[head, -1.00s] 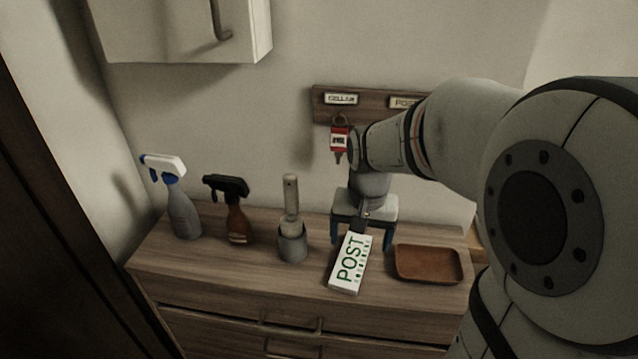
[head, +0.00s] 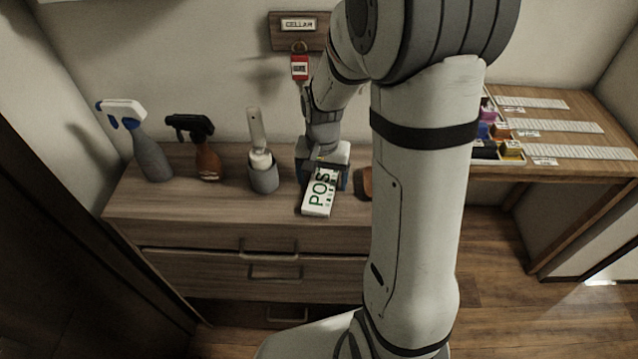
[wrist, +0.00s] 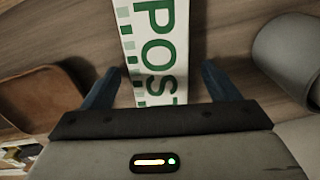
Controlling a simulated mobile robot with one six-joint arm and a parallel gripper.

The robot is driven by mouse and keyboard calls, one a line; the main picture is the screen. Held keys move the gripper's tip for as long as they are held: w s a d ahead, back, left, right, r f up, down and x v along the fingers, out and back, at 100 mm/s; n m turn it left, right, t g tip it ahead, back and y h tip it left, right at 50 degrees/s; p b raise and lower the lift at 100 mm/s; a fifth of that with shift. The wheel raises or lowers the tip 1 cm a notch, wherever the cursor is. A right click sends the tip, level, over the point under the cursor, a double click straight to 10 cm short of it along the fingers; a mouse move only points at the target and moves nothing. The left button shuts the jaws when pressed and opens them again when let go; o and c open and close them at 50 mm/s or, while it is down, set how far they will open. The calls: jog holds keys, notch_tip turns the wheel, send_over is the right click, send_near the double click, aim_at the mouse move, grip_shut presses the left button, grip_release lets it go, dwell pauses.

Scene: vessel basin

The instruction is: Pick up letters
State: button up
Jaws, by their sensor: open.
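A white block-like packet with green "POST" print (head: 319,201) lies on the wooden drawer cabinet's top (head: 225,205); I cannot tell whether it is the letters. In the wrist view the packet (wrist: 155,45) runs up between my fingertips. My gripper (head: 323,180) is low over the packet's far end, pointing down. In the wrist view my gripper (wrist: 162,82) is open, with a blue finger on each side of the packet and gaps on both sides. The packet's far end is hidden by the gripper body.
A grey holder (head: 263,175) with a handled tool, a brown spray bottle (head: 207,160) and a grey one (head: 150,155) stand left. A brown tray (wrist: 40,95) is close on the other side. A red key tag (head: 299,67) hangs behind. A desk (head: 560,165) is at right.

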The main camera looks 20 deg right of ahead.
jog(key=shift+c, duration=0.3)
jog(key=c, duration=1)
